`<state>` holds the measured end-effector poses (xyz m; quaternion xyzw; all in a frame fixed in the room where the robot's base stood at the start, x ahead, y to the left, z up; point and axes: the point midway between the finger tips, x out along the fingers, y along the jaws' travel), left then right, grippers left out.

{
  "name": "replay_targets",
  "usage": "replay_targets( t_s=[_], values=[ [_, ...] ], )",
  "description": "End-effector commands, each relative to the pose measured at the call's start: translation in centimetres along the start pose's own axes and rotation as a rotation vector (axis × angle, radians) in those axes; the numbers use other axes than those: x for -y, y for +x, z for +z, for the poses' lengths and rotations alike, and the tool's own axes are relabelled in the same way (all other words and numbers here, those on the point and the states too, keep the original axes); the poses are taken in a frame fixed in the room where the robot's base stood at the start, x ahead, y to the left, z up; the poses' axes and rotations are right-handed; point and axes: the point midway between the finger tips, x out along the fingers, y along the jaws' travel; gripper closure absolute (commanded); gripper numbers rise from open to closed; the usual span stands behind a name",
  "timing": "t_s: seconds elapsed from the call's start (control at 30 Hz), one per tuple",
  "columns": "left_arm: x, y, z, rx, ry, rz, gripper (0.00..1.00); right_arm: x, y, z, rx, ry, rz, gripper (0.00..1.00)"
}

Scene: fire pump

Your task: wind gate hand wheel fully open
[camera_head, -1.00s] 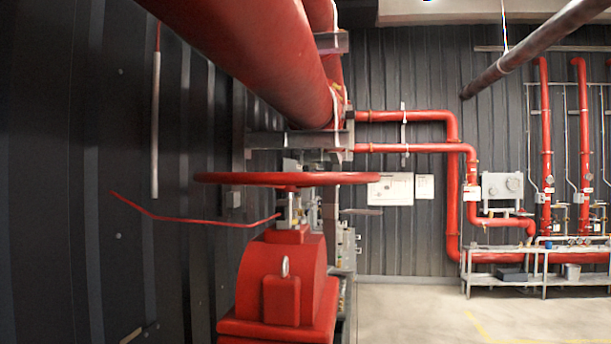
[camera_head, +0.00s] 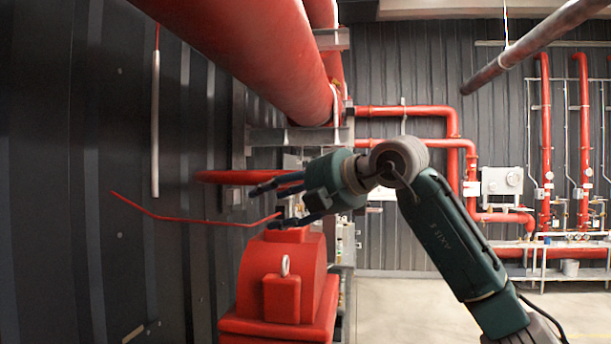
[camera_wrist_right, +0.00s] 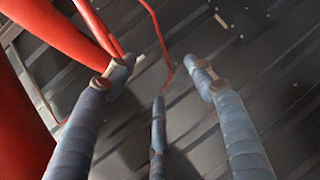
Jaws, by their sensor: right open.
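The red gate hand wheel (camera_head: 222,177) lies flat, edge-on, above the red valve body (camera_head: 280,268) in the head view. My right gripper (camera_head: 264,207) comes in from the right, in front of the wheel, hiding its middle and right part. Its fingers point left, spread apart and empty, the upper one overlapping the rim in the picture. I cannot tell whether they touch it. In the right wrist view, the three blue-grey fingers (camera_wrist_right: 160,82) are spread, with nothing between their tips. My left gripper is not in view.
A thick red pipe (camera_head: 250,55) runs overhead. A dark ribbed wall (camera_head: 90,230) stands close on the left, with a thin bent red line (camera_head: 185,221) in front of it. Clear floor (camera_head: 400,310) is at the lower right.

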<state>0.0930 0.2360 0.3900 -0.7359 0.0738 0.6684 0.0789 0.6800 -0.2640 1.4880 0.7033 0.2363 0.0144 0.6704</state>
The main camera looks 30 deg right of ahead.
Motion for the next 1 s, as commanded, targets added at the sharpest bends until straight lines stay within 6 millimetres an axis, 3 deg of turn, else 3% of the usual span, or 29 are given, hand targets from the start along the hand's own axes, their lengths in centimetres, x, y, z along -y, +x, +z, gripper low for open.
replay_targets(
  t_s=[0.03,0.13,0.23,0.33,0.47,0.8,1.0],
  values=[
    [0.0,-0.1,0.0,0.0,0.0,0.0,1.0,-1.8,-2.6,1.5,0.078,0.008,0.02,0.46],
    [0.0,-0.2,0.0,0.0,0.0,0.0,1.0,-3.8,-6.5,4.0,0.206,0.047,0.048,0.46],
    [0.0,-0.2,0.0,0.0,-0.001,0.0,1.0,-4.9,-9.1,5.6,0.285,0.08,0.072,0.46],
    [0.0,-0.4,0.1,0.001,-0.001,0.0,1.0,-5.4,-10.0,6.4,0.32,0.097,0.083,0.46],
    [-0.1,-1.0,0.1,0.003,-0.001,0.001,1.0,-5.6,-9.0,7.0,0.327,0.104,0.08,0.46],
    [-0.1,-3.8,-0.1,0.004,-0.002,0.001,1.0,-6.2,-3.0,8.9,0.324,0.102,0.08,0.46],
    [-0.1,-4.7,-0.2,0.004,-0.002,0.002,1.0,-6.2,-0.8,9.6,0.323,0.101,0.082,0.46]
  ],
)
